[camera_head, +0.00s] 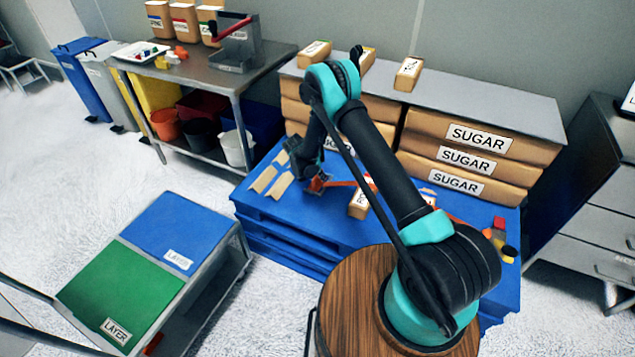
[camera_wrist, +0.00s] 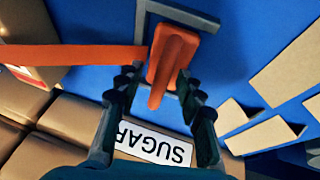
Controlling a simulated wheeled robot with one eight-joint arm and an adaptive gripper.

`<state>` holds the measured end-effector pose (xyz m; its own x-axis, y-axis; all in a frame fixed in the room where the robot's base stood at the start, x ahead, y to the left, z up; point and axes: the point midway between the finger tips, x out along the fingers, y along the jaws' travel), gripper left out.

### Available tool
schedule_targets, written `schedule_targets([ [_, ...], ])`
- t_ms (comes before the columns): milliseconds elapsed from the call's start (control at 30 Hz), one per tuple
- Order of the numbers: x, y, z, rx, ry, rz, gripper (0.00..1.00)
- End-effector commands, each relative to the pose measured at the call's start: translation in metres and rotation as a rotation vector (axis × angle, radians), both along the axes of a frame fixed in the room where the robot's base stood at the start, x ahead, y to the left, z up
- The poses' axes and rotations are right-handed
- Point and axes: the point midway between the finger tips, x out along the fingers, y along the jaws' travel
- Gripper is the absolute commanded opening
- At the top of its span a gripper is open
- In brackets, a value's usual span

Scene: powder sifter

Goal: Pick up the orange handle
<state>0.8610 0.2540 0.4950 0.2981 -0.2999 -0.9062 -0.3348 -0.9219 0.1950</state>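The orange handle (camera_wrist: 172,58) stands up from a grey metal frame (camera_wrist: 196,17) in the wrist view. It also shows small in the head view (camera_head: 317,185), on the blue pallet (camera_head: 262,205). My gripper (camera_wrist: 157,84) is open, with one dark finger on each side of the handle in the picture. Gaps show between the handle and both fingers. I cannot tell how far the fingertips are above or around it. In the head view my gripper (camera_head: 306,168) points down just over the handle and partly hides that spot.
An orange strip (camera_wrist: 70,55) runs left from the handle. Flat tan pieces (camera_wrist: 266,134) lie to its right. A small tan box (camera_head: 358,206) stands close by on the pallet. Stacked sugar boxes (camera_head: 470,160) stand behind. A metal table (camera_head: 205,70) is at back left.

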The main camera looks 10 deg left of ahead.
Motion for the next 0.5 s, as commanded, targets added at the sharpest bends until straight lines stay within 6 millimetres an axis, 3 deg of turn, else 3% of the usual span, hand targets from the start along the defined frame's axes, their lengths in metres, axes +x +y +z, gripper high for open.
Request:
schedule_targets([
  [200, 0.0004, -0.0005, -0.0015, 0.000, 0.000, 0.000, 0.38],
  [500, 0.0003, -0.0004, -0.0012, 0.000, 0.000, 0.000, 0.00],
])
